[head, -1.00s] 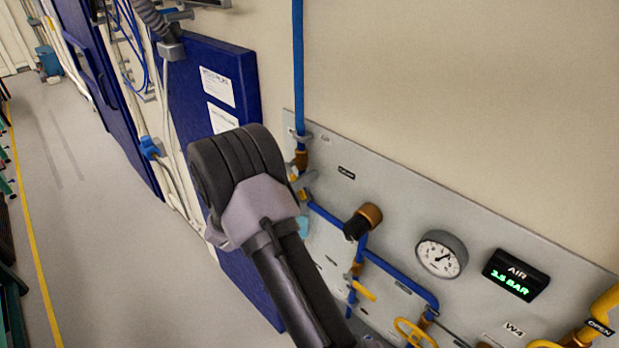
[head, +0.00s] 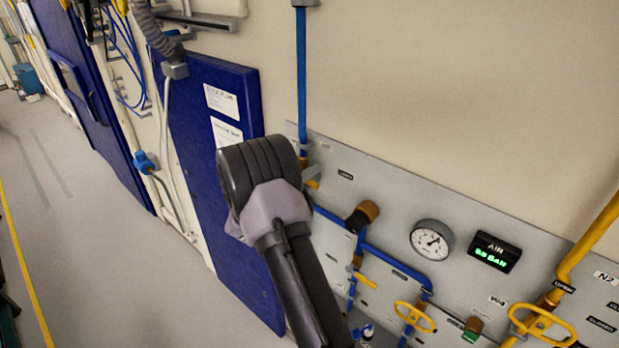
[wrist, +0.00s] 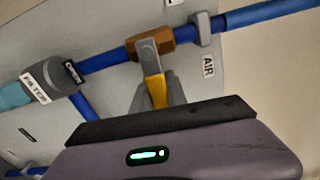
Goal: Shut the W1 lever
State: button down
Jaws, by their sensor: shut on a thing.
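In the wrist view my gripper (wrist: 158,98) is shut on a yellow lever (wrist: 154,87). The lever's grey upper part (wrist: 147,48) meets a brass valve body (wrist: 154,40) on a blue pipe. The label beside this valve reads AIR (wrist: 208,66); I can read no W1 label in either view. In the head view my arm's dark end covers my gripper, and a small bit of yellow (head: 313,184) shows just right of it. Another yellow lever (head: 364,279) sits lower on the blue pipework.
The grey panel carries a gauge (head: 432,240), an AIR display (head: 494,252) and yellow round handles (head: 414,317) (head: 543,324), with a W4 label (head: 497,300) between them. A blue door panel (head: 200,110) stands left of my arm. The floor (head: 90,200) at left is clear.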

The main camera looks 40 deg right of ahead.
jog(key=shift+r+n, duration=0.25)
jog(key=shift+n, duration=0.25)
jog(key=c, duration=1.3)
grip_release()
jog(key=a+b, duration=0.1)
jog(key=a, duration=0.4)
jog(key=s+a+b, duration=0.1)
jog(key=a, duration=0.5)
jog(key=a+b, duration=0.1)
jog(key=a, duration=0.5)
jog(key=shift+s+a, duration=0.2)
